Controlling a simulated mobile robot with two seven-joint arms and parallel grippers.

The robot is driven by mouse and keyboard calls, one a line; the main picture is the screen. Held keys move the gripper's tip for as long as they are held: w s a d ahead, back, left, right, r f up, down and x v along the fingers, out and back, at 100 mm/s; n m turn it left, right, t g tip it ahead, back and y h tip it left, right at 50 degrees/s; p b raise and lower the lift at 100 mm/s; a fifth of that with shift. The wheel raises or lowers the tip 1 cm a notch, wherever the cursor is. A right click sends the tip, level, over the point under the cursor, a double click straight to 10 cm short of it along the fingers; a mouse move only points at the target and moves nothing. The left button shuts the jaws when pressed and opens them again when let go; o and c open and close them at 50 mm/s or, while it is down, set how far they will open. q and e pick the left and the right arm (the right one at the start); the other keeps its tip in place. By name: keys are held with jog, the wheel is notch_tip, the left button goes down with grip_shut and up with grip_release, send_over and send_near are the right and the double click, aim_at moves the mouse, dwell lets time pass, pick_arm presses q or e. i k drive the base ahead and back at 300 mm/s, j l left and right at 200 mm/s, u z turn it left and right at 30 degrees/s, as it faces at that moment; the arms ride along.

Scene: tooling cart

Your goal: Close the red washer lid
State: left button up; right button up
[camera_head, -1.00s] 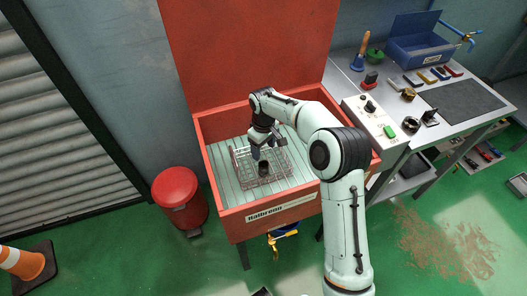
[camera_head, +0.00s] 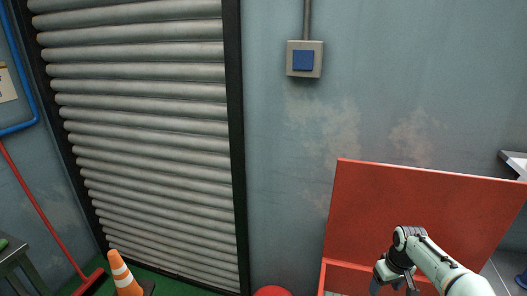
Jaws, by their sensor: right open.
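The red washer lid (camera_head: 415,210) stands raised at the lower right of the head view, tilted back near the wall. Below it, only a small part of the red washer tub (camera_head: 345,277) shows; the rest is cut off by the bottom edge. My right gripper (camera_head: 394,288) is at the bottom edge, in front of the lid and over the tub opening. Its fingers are open, and the fingertips are partly cut off by the frame. My left gripper is not in view.
A red bin top (camera_head: 272,291) shows left of the washer. A grey roller shutter (camera_head: 150,130) fills the left. An orange-white cone (camera_head: 122,272) and a red broom (camera_head: 90,283) stand at lower left. A blue-buttoned wall box (camera_head: 304,60) hangs above.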

aim_at(467, 216)
jog(key=k, duration=1)
